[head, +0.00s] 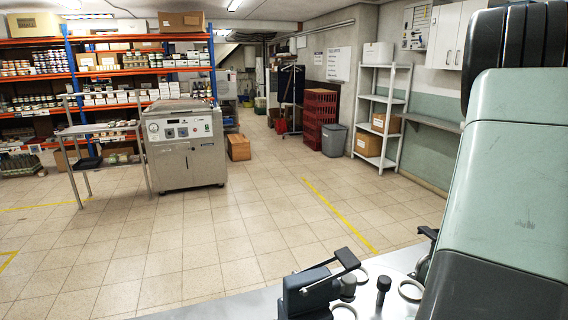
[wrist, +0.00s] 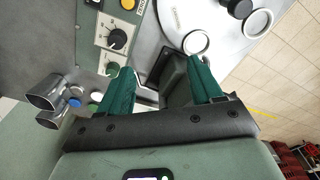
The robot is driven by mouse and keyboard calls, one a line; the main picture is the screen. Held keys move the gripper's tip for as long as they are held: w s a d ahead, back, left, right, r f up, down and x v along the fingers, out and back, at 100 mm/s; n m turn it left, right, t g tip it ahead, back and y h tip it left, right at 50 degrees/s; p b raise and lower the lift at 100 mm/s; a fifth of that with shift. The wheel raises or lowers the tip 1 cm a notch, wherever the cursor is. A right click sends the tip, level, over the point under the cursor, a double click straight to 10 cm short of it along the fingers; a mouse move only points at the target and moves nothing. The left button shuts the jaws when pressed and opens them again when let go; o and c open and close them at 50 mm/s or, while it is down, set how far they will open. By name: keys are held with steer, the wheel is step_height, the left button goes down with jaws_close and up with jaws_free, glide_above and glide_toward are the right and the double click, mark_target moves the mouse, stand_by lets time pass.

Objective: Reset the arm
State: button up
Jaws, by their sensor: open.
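My gripper (wrist: 163,78) shows in the wrist view with its two green fingers spread apart. A dark grey block-like part (wrist: 176,78) lies in line with the gap between them. I cannot tell whether the fingers touch it, and nothing is clearly gripped. In the head view my arm fills the right side, and I cannot make out the fingers there.
A pale metal surface (head: 240,306) carries a dark lever fitting (head: 318,284), a black knob (head: 383,290) and white rings. The wrist view shows a panel with a black dial (wrist: 117,39). Open tiled floor (head: 240,230) lies beyond, before a steel machine (head: 185,150).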

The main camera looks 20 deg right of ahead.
steer(key=w+a+r+n+t, duration=0.1)
steer(key=w+a+r+n, duration=0.1)
steer(key=a+r, duration=0.5)
steer(key=w+a+r+n+t, duration=0.1)
steer(key=w+a+r+n, duration=0.15)
steer(key=a, duration=0.95)
steer(key=w+a+r+n, duration=0.1)
steer(key=w+a+r, duration=0.1)
steer(key=a+r, duration=0.55)
steer(key=s+a+n+t, duration=0.1)
steer(key=s+a+n, duration=0.2)
steer(key=s+a, duration=0.3)
steer(key=s+a+r+n+t, duration=0.1)
steer(key=s+a+n+t, duration=0.1)
steer(key=s+a, duration=0.5)
steer(key=a+n, duration=0.1)
steer(key=a, duration=0.4)
steer(key=shift+s+r, duration=0.15)
steer(key=shift+s, duration=0.1)
